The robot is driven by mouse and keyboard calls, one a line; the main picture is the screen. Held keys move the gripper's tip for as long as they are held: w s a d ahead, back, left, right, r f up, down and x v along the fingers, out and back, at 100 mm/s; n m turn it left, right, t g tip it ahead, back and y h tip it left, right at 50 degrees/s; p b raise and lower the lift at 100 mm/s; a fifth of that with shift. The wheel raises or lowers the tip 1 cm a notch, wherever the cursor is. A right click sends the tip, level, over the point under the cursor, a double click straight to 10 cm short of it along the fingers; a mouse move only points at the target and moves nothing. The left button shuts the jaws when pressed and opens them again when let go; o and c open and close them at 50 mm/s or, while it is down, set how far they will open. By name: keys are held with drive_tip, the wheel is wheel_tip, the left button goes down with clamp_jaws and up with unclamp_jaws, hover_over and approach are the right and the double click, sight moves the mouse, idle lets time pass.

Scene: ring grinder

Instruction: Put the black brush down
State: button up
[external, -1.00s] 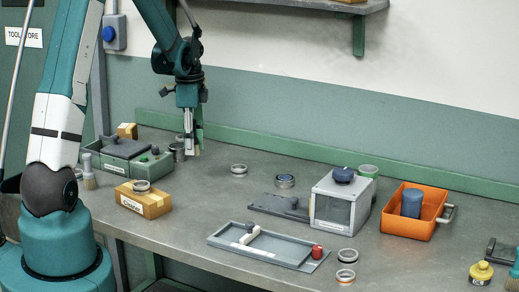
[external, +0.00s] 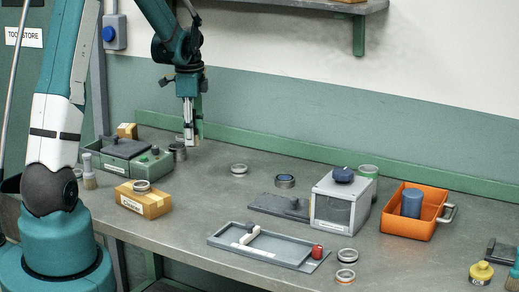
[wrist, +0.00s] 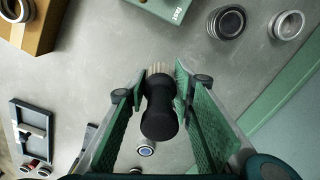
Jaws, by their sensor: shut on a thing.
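My gripper (external: 190,138) is at the back left of the bench in the external view, pointing down. In the wrist view my gripper (wrist: 160,92) has its green-padded fingers on both sides of the black brush (wrist: 159,115). The brush has a rounded black handle toward the camera and pale bristles facing the bench. In the external view the brush is mostly hidden by the fingers, and I cannot tell for sure whether it touches the bench.
A green bin (external: 150,167) stands left of the gripper, with dark metal rings (external: 178,152) close by. A cardboard box (external: 143,201) is in front. A loose ring (external: 239,170), a grey tray (external: 268,246), a grey machine (external: 341,204) and an orange bin (external: 407,226) lie right.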

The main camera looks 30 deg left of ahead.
wheel_tip(320, 180, up, 11)
drive_tip(key=shift+d+r, duration=0.1)
drive_tip(key=shift+r, duration=0.1)
drive_tip(key=w+d+m, duration=0.1)
drive_tip(key=d+m, duration=0.5)
drive_tip(key=d, duration=3.2)
drive_tip(key=s+d+m, duration=0.2)
drive_tip(key=s+d, duration=0.4)
drive_tip(key=d, duration=0.6)
drive_tip(key=s+d+m, duration=0.2)
drive_tip(key=s+d, duration=0.4)
drive_tip(key=d, duration=0.6)
drive_tip(key=s+d+m, duration=0.1)
drive_tip(key=s+d, duration=0.6)
drive_tip(key=d, duration=0.4)
wheel_tip(320, 180, down, 11)
drive_tip(key=shift+d+f+m+p, duration=0.15)
drive_tip(key=shift+d+m+p, duration=0.15)
drive_tip(key=shift+d+p, duration=0.1)
drive_tip(key=shift+f, duration=3.15)
